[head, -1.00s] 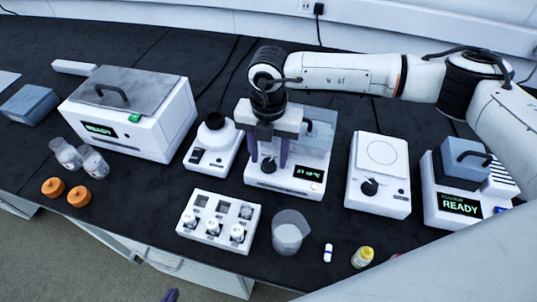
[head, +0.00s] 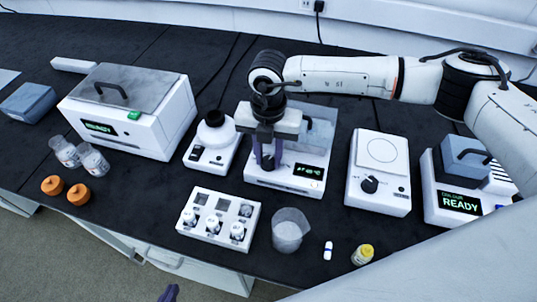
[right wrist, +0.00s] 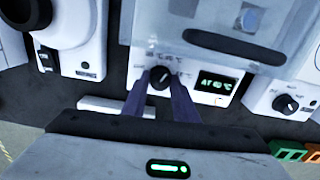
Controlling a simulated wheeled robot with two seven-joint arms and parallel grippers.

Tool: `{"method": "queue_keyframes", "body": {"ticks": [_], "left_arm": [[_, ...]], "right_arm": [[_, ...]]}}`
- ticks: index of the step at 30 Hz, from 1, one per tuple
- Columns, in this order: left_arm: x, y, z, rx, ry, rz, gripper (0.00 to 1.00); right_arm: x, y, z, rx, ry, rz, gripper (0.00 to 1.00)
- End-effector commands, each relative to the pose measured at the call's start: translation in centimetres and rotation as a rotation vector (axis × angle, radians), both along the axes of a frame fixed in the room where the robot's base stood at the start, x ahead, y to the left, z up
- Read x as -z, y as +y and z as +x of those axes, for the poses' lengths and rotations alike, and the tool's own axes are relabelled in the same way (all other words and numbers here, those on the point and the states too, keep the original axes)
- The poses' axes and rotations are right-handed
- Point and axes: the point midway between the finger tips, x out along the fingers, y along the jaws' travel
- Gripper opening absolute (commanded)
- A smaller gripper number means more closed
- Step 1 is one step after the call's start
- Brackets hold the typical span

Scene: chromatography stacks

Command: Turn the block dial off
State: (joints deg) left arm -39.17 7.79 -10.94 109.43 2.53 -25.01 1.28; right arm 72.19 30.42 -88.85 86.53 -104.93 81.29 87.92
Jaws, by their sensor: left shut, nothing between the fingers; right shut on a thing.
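The block heater (head: 318,160) is a white unit with a see-through lid, a dark handle and a lit green display. The display reads about "AT 60 °C" in the right wrist view (right wrist: 217,84). Its black dial (right wrist: 160,79) is on the front panel, left of the display, with small markings around it. My right gripper (head: 268,163) reaches down over the unit, and its purple fingers are shut on the dial, one on each side.
A stirrer (head: 380,170) with its own black knob stands to the right. A small white instrument (head: 211,147) is close on the left. In front are a vial rack (head: 218,218) and a beaker (head: 289,231). A large lidded bath (head: 130,110) is further left.

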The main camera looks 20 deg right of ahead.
Motion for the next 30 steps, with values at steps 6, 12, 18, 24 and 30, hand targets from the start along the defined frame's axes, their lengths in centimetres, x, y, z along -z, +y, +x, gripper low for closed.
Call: {"method": "queue_keyframes", "body": {"ticks": [6,12,18,24,30], "left_arm": [[1.3,0.0,0.0,0.0,-0.001,0.0,0.0],[2.8,0.0,0.0,0.0,-0.001,0.0,0.0],[4.4,0.0,0.0,0.0,0.0,0.0,0.0],[6.0,0.0,-0.1,0.003,0.006,0.004,0.0],[6.7,-0.6,0.2,0.015,-0.002,0.002,0.0]], "right_arm": [[0.2,0.0,0.0,-0.118,-0.001,0.0,0.04],[0.4,0.0,0.1,-0.29,-0.001,0.0,0.04],[0.3,0.0,0.1,-0.482,-0.002,0.0,0.04],[0.3,0.0,0.1,-0.671,-0.002,0.0,0.04],[0.3,0.0,0.1,-0.862,-0.003,0.0,0.04]]}}
